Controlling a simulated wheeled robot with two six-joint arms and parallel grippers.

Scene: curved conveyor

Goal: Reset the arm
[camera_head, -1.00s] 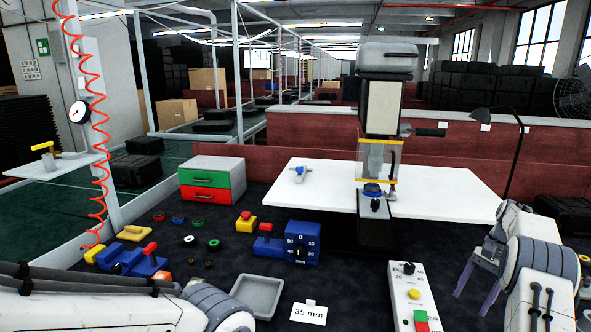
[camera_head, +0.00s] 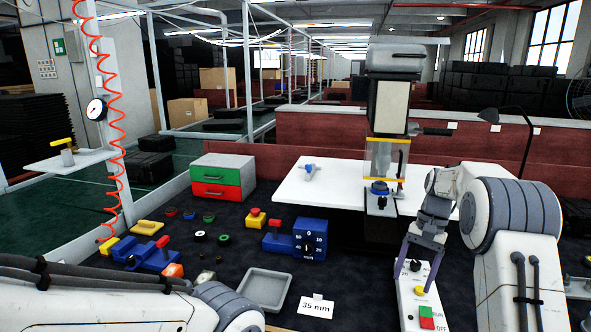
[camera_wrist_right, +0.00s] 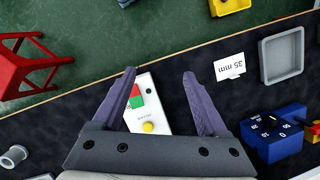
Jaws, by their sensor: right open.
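My right arm reaches in from the right in the head view. Its gripper (camera_head: 415,281) is open, with purple fingers pointing down over the white control box (camera_head: 411,312). In the right wrist view the open gripper (camera_wrist_right: 159,74) has nothing between its fingertips. The control box (camera_wrist_right: 150,105) shows behind and between the fingers, with red, green and yellow buttons; I cannot tell whether they touch it. My left arm (camera_head: 90,300) crosses the lower left of the head view, and its gripper is out of frame.
A press (camera_head: 388,110) stands behind the right gripper on a white table (camera_head: 320,190). A grey tray (camera_head: 265,288), a "35 mm" card (camera_head: 315,307) and a blue dial block (camera_head: 310,238) lie to the left. A red and green drawer box (camera_head: 222,177) stands farther back.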

